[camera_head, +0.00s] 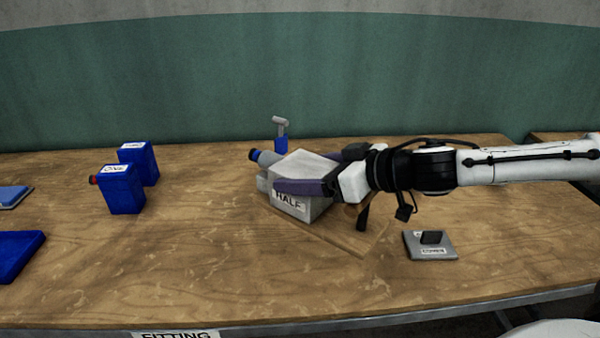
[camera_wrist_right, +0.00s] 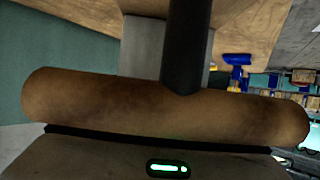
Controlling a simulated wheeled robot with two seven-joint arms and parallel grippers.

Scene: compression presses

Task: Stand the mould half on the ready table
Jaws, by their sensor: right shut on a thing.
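The mould half is a pale grey block (camera_head: 305,162) with a "HALF" label on its front face, in the middle of the head view. My right gripper (camera_head: 317,170) reaches in from the right and is shut on it, with one dark finger along its front side and the other behind. The block is over a lighter wooden patch (camera_head: 345,238) on the table; I cannot tell if it touches. In the right wrist view a brown cylinder and a dark bar partly cover the grey block (camera_wrist_right: 140,45). My left gripper is out of view.
The wooden table (camera_head: 220,270) carries a "FITTING" label (camera_head: 175,336) on its front edge. A blue-and-grey fitting (camera_head: 281,135) is behind the block. A grey plate (camera_head: 430,246) lies at right. The front middle is clear.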

